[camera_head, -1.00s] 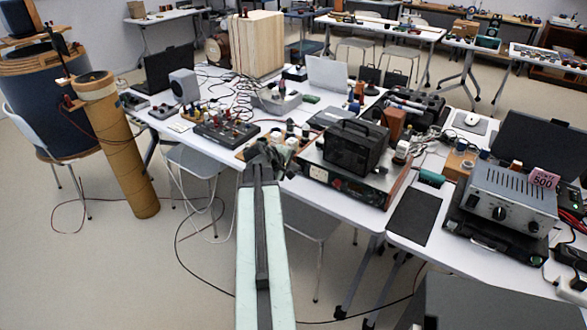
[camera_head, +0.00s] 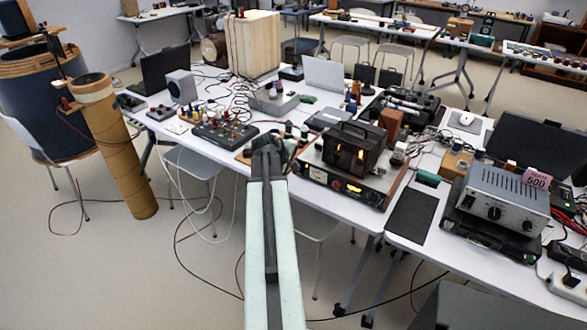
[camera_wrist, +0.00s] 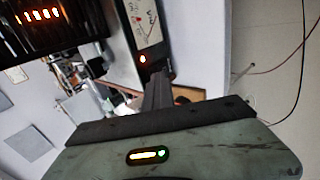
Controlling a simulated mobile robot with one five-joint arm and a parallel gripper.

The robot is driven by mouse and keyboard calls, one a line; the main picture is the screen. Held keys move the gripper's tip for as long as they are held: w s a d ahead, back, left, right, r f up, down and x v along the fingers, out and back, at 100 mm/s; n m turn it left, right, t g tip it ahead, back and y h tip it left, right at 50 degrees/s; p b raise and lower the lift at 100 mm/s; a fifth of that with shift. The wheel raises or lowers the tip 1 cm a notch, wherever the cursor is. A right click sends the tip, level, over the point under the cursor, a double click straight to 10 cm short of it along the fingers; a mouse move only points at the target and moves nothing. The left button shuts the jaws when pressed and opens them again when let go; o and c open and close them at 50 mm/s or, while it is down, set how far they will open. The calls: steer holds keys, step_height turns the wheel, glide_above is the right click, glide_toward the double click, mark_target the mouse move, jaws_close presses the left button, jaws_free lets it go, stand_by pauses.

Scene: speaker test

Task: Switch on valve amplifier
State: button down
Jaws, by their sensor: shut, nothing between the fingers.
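The valve amplifier (camera_head: 346,186) stands near the front edge of the white table, with a black cage (camera_head: 354,150) on top. Orange light glows inside the cage, and small lights show on the front panel. In the wrist view, the glowing cage (camera_wrist: 52,38) is at the top left, beside the pale meter panel (camera_wrist: 146,28) with a lit orange lamp. My gripper (camera_head: 268,143) is shut and empty, just left of the amplifier's front left end. In the wrist view, my gripper (camera_wrist: 158,92) points towards the lamp end of the panel. Whether the fingertips touch it cannot be told.
A black box with knobs (camera_head: 224,134) and small parts lie left of my gripper. A grey unit with knobs (camera_head: 503,200) stands on the right table. A dark mat (camera_head: 412,214) lies between. A cardboard tube (camera_head: 120,150) stands at left. Cables trail on the floor.

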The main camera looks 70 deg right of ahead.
steer(key=shift+s+d+r, duration=0.1)
steer(key=shift+s+r, duration=0.1)
steer(key=shift+s, duration=0.2)
steer(key=shift+s+d+r+p, duration=0.1)
steer(key=shift+r+p, duration=0.55)
steer(key=shift+p, duration=0.15)
steer(key=shift+f, duration=0.1)
steer(key=shift+w, duration=0.2)
steer(key=shift+a, duration=0.35)
steer(key=p+v, duration=0.9)
steer(key=v, duration=0.3)
steer(key=shift+w+a, duration=0.2)
steer(key=shift+a, duration=0.15)
